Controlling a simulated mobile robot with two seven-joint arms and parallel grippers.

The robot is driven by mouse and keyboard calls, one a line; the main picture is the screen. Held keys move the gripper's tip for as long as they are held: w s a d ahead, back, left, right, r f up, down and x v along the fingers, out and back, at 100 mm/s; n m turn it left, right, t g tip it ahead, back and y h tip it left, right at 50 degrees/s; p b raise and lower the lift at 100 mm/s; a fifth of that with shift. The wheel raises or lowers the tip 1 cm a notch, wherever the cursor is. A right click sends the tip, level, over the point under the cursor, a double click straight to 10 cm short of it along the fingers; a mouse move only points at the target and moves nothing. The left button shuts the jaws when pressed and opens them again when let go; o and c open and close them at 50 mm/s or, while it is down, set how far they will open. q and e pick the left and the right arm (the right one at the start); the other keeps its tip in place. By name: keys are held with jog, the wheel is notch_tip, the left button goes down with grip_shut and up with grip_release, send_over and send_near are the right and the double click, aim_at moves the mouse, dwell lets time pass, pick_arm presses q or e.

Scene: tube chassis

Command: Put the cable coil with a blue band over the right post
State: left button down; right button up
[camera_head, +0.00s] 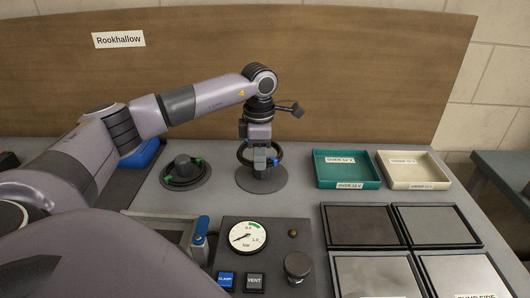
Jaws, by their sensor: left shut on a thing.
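My left gripper (260,168) points down above the right post's round grey base (279,184). It is shut on the dark cable coil (241,153), whose blue band (276,161) shows at the right of the fingers. The coil appears above the base; the gripper hides the right post itself, so I cannot tell whether the coil is around it. The left post (183,162) stands on its own round base, with another dark coil (170,180) with green bands lying low around it. My right gripper is not in view.
A teal tray (345,184) and a cream tray (413,184) stand to the right. In front are a gauge panel (271,228) with buttons and a knob, and several dark-framed square plates (360,225). A wooden board (360,75) closes off the back.

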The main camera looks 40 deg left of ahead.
aim_at(262, 187)
pick_arm(q)
jog(key=shift+w+d+f, duration=0.1)
jog(key=shift+w+f, duration=0.05)
jog(key=shift+w, duration=0.05)
jog(key=shift+f, duration=0.15)
notch_tip(262, 187, down, 6)
jog(key=b, duration=0.4)
jog(key=shift+r+b, duration=0.25)
jog(key=shift+b, duration=0.1)
jog(key=shift+r+p, duration=0.1)
jog(key=shift+p, duration=0.25)
dwell(0.7)
jog(key=shift+f+b, duration=0.4)
jog(key=shift+f, duration=0.25)
jog(key=c, duration=1.3)
grip_release()
jog(key=shift+c, duration=0.2)
